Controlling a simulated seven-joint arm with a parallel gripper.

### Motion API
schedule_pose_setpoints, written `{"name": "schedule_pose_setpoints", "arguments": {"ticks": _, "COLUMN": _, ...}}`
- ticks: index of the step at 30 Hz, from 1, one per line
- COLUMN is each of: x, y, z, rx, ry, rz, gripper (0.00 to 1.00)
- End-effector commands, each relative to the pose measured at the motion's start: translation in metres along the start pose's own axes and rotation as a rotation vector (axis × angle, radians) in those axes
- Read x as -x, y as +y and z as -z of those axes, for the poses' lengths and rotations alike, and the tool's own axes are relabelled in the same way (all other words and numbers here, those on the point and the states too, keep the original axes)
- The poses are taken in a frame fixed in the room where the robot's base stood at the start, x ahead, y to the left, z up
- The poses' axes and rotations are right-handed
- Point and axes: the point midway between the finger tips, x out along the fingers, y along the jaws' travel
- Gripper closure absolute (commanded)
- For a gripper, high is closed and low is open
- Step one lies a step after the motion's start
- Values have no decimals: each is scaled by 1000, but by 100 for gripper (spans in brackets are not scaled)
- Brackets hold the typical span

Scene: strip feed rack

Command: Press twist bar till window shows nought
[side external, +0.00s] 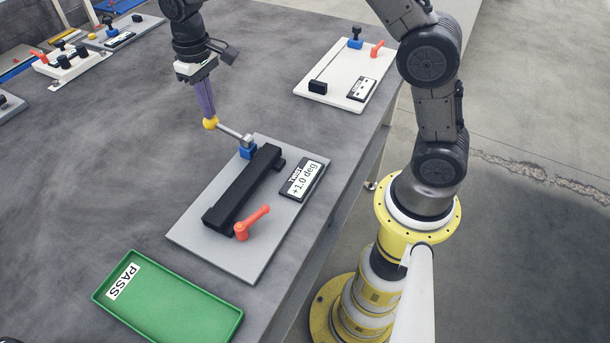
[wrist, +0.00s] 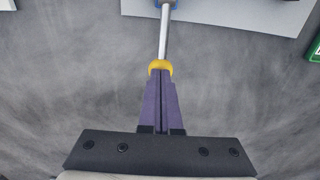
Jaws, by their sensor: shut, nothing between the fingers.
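The twist bar is a silver rod with a yellow knob (side external: 210,123) at its free end, and it comes out of a blue block (side external: 248,152) on a grey plate (side external: 200,235). A black strip-like block (side external: 243,190) lies on the plate. The twist window (side external: 304,180) reads "+1.0 deg". My gripper (side external: 208,116) is shut, its purple fingers pointing down with the tips at the yellow knob. In the wrist view the fingertips (wrist: 161,73) meet the yellow knob (wrist: 160,66), with the silver rod (wrist: 164,35) running away beyond it. Whether they touch is unclear.
An orange-red lever (side external: 252,222) stands on the near part of the plate. A green tray (side external: 170,300) marked PASS lies at the front. A white plate (side external: 325,85) with similar fittings is at the back right. The dark table is clear left of the knob.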

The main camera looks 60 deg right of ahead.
Motion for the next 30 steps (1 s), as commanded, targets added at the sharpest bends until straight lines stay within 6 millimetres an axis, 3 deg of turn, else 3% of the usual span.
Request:
{"name": "schedule_pose_setpoints", "arguments": {"ticks": 13, "x": -15, "y": 0, "z": 0, "rx": 0, "ry": -3, "rz": 0, "gripper": 100}}
{"name": "schedule_pose_setpoints", "arguments": {"ticks": 30, "x": 9, "y": 0, "z": 0, "rx": 0, "ry": 2, "rz": 0, "gripper": 100}}
